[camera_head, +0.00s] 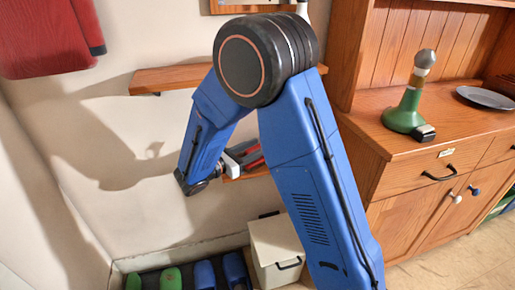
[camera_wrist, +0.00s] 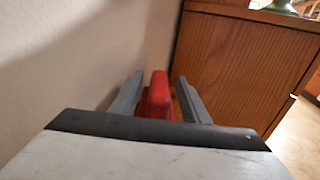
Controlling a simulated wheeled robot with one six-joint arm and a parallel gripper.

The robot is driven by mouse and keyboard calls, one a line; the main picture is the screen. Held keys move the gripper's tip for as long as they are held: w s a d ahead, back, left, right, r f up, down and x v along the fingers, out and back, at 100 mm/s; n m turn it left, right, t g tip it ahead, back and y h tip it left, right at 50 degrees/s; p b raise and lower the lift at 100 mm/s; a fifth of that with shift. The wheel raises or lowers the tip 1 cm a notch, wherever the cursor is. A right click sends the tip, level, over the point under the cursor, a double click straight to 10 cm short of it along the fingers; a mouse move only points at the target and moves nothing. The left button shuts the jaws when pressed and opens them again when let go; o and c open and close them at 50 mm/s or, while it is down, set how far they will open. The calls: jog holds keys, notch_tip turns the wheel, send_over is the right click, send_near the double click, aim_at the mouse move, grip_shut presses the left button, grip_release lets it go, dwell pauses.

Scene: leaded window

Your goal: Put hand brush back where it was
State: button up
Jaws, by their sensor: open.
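A red object, apparently the hand brush (camera_wrist: 157,97), stands between the two grey fingers of my gripper (camera_wrist: 160,76) in the wrist view. The fingers are open, with a gap on each side of the red object. In the head view red parts (camera_head: 252,160) show beside my gripper (camera_head: 237,160), just above a small low wooden shelf (camera_head: 258,172) against the wall. My arm hides much of that shelf and of the object. Whether the red object rests on the shelf cannot be told.
A longer wooden shelf (camera_head: 172,78) is above on the wall. A wooden cabinet (camera_head: 400,195) stands close on the right, with a green stand (camera_head: 406,113) and grey plate (camera_head: 484,98) on top. A white bin (camera_head: 277,245) and several shoes (camera_head: 205,274) are below. Red cloth (camera_head: 45,40) hangs upper left.

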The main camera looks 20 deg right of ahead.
jog(key=v, duration=1.1)
